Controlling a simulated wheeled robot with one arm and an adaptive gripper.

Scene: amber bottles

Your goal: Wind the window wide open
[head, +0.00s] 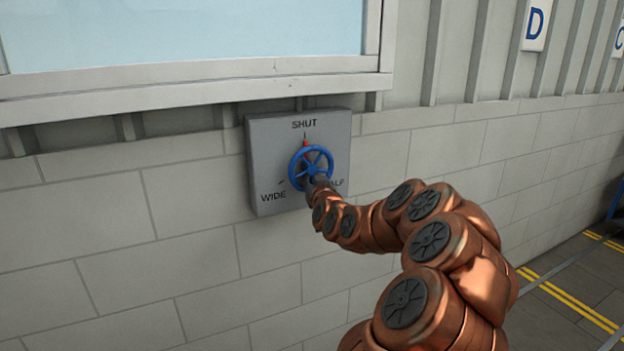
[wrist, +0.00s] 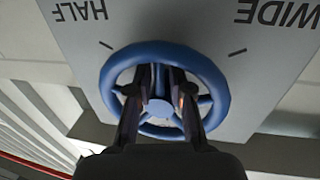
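A blue handwheel (head: 312,167) is mounted on a grey square plate (head: 268,139) under the window (head: 190,32). The plate reads SHUT at top, WIDE at lower left and HALF, partly hidden, at lower right. A red mark (head: 305,143) at the wheel's top lines up with the SHUT tick. The window's lower frame looks flush with its surround. My gripper (head: 317,180) is at the wheel. In the wrist view its two fingers (wrist: 162,76) lie over the wheel (wrist: 110,78), one on each side of the hub. Whether they grip it is hard to see.
The pale block wall (head: 110,210) runs along behind the plate, with ribbed cladding above. Signs D (head: 535,25) and C (head: 619,40) hang further right. Yellow floor lines (head: 575,303) show at lower right. Nothing else stands close to the wheel.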

